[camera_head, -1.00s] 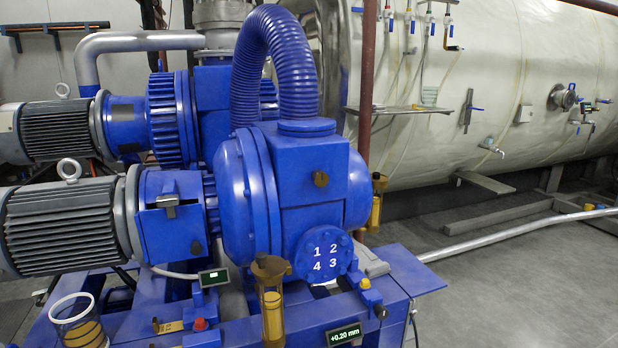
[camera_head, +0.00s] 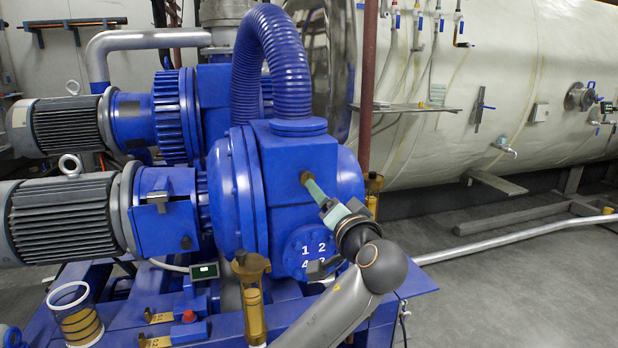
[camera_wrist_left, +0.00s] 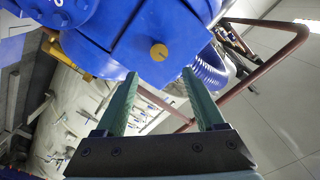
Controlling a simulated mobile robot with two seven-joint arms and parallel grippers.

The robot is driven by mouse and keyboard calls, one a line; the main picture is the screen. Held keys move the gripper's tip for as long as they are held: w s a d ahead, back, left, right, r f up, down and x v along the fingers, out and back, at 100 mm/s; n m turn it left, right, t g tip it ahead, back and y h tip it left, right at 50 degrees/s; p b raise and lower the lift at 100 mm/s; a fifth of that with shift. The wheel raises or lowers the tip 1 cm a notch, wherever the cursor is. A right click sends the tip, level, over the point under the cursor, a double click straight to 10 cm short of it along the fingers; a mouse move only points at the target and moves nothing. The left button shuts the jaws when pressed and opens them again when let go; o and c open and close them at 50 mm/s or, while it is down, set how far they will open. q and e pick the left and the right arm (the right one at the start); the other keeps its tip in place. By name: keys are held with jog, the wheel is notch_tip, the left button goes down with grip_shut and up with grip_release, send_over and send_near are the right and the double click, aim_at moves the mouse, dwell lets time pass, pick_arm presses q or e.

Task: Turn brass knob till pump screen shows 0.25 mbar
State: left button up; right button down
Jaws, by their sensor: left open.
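The brass knob (camera_head: 307,178) sits on the front face of the blue pump housing (camera_head: 285,158). My left gripper (camera_head: 316,190) reaches up to it from the lower right, its green fingers partly covering the knob. In the left wrist view the knob (camera_wrist_left: 159,52) shows as a round brass face beyond the open fingertips of my left gripper (camera_wrist_left: 160,75). It lies roughly midway between them, with nothing held. A small dark screen (camera_head: 204,271) with a green readout stands at the pump's lower left; its text is too small to read. My right gripper is not in view.
My left arm covers part of the numbered round cover (camera_head: 308,248). A brass-topped glass cylinder (camera_head: 253,300) stands just left of the arm. A corrugated blue hose (camera_head: 285,60) arches above the pump. Open floor (camera_head: 500,290) lies to the right.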

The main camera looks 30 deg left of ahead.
aim_at(306, 177)
pick_arm(q)
jog(key=shift+p+x, duration=1.25)
jog(key=shift+x, duration=4.3)
jog(key=shift+d, duration=0.1)
jog(key=shift+c, duration=0.2)
grip_shut()
